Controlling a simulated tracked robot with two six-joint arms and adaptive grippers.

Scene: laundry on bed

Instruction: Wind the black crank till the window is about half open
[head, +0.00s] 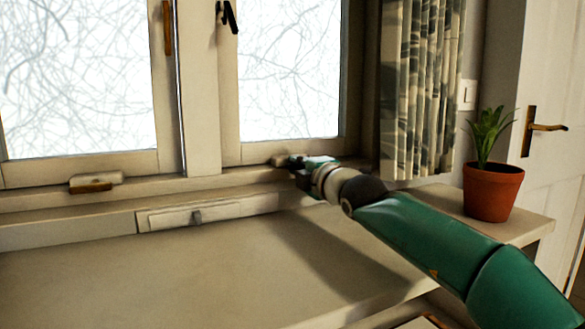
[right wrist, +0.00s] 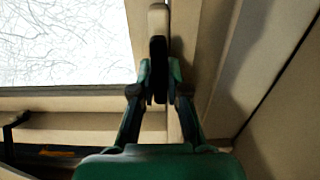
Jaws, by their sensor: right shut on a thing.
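My right gripper (head: 299,163) reaches to the sill at the foot of the right window sash (head: 288,70). In the right wrist view my gripper (right wrist: 160,78) has its green fingers on both sides of the black crank (right wrist: 158,62) and is shut on it. The crank stands against a pale housing (right wrist: 158,20). In the head view the gripper hides the crank, and only a bit of its pale base shows. The right sash looks closed or nearly so; I cannot tell exactly. My left gripper is in neither view.
A brown crank on a pale base (head: 95,183) sits under the left sash. A black handle (head: 229,16) is high on the right sash's frame. The front surface (head: 220,265) is clear.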

